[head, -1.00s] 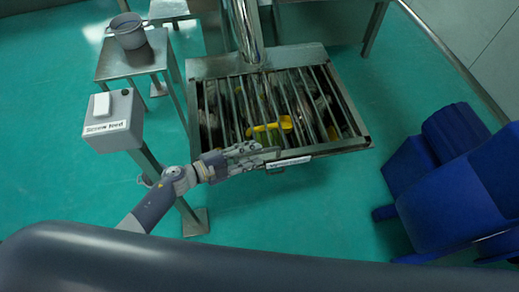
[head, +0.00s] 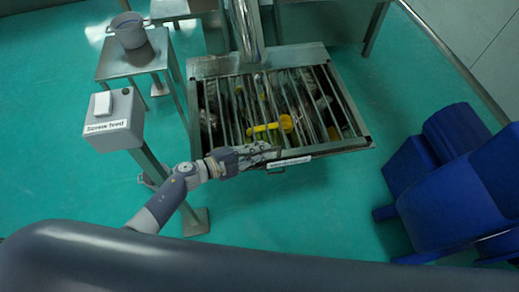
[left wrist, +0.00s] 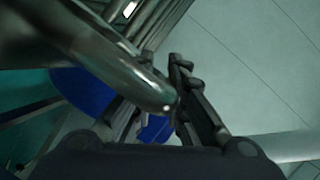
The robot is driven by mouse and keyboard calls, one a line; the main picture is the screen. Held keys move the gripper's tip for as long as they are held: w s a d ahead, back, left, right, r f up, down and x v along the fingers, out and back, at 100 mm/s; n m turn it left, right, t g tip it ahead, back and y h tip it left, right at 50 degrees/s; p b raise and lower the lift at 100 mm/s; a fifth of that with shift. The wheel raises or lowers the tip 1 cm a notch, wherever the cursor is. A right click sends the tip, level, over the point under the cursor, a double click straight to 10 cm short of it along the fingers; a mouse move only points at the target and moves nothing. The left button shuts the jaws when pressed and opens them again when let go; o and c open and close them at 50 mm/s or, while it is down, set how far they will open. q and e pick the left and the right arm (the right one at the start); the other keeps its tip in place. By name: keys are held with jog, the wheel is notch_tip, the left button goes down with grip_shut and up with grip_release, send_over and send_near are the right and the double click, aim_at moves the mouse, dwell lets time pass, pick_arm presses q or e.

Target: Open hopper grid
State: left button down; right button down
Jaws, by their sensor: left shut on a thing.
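The hopper grid (head: 243,107), a metal frame of parallel bars, covers the square hopper (head: 222,66) in the middle of the head view. A yellow scoop (head: 270,128) shows among the bars, with dark and pale lumps around it. My left gripper (head: 270,153) is at the grid's front edge, left of the white label, and is shut on what looks like the grid's handle. In the left wrist view, a shiny rounded metal bar (left wrist: 140,82) reaches between the dark fingers (left wrist: 160,112). The exact contact is hidden. My right gripper is not in view.
A grey "Screw feed" box (head: 118,120) on a post stands close to my left arm. A small metal table (head: 135,66) with a grey pot (head: 129,31) is behind it. A metal pipe (head: 245,30) rises at the hopper's back.

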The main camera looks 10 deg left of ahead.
pick_arm(q)
jog(key=shift+r+p, duration=0.55)
jog(key=w+a+r+p, duration=0.1)
jog(key=w+r+p, duration=0.2)
jog(key=r+p, duration=0.3)
jog(key=w+a+r+n+p, duration=0.1)
jog(key=w+r+p, duration=0.3)
jog(key=r, duration=0.5)
jog(key=w+a+r+n+g+p, duration=0.1)
jog(key=w+r+p, duration=0.2)
jog(key=r+p, duration=0.5)
jog(key=shift+w+a, duration=0.25)
jog(key=shift+w, duration=0.05)
